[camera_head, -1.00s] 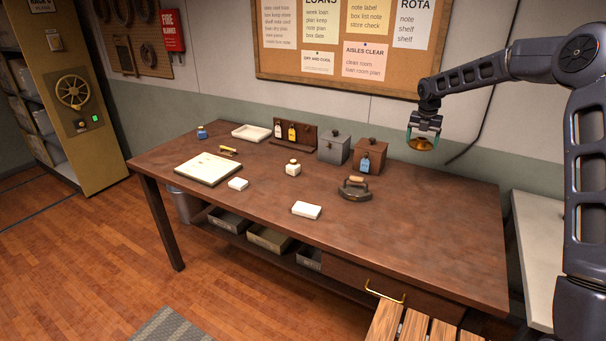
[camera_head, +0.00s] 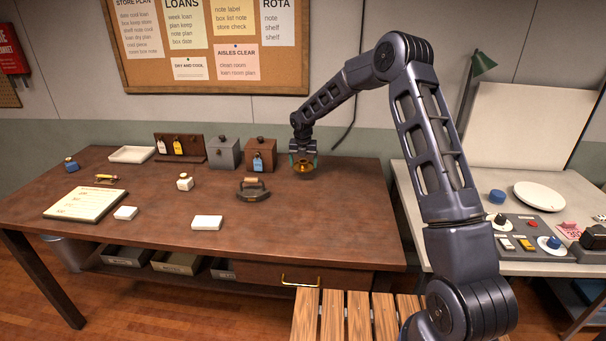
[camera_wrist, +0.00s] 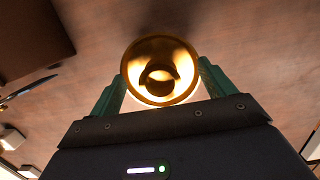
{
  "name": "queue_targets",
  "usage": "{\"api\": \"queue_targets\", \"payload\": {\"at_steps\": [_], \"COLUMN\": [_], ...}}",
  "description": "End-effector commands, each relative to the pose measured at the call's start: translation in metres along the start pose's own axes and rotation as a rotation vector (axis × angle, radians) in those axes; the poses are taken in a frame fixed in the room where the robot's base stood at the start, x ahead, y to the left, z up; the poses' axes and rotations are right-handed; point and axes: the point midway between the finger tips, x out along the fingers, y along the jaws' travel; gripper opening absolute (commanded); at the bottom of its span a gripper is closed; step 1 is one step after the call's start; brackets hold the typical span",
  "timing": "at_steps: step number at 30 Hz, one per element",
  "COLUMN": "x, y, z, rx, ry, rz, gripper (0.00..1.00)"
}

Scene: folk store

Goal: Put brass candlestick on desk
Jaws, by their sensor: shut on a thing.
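The brass candlestick (camera_wrist: 160,72) is between the two green fingers of my gripper (camera_wrist: 160,85) in the wrist view, seen from above with its round dish facing the camera. My gripper (camera_head: 303,158) is shut on it. In the head view the candlestick (camera_head: 304,168) is a small gold shape under the gripper, over the back right part of the brown wooden desk (camera_head: 330,225). I cannot tell whether its base touches the desk top.
A brown box (camera_head: 260,154) with a blue tag stands left of my gripper, beside a grey box (camera_head: 224,153). A flat iron (camera_head: 253,190) sits in front. The desk's right part is clear. A white table (camera_head: 445,195) stands to the right.

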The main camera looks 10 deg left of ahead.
Motion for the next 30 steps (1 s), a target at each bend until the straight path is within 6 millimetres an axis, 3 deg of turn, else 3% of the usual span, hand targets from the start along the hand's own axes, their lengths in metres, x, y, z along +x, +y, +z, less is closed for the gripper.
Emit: {"api": "queue_targets", "payload": {"at_steps": [8,16,29,30], "x": [0.017,0.051,0.056,0.056], "y": [0.001,0.001,0.001,0.001], "z": [-0.003,-0.008,-0.009,-0.009], "rx": [-0.001,-0.001,-0.001,-0.001], "ry": [0.001,0.001,0.0,0.0], "rz": [0.0,0.001,0.001,0.001], "gripper": [0.55,0.55,0.55,0.9]}}
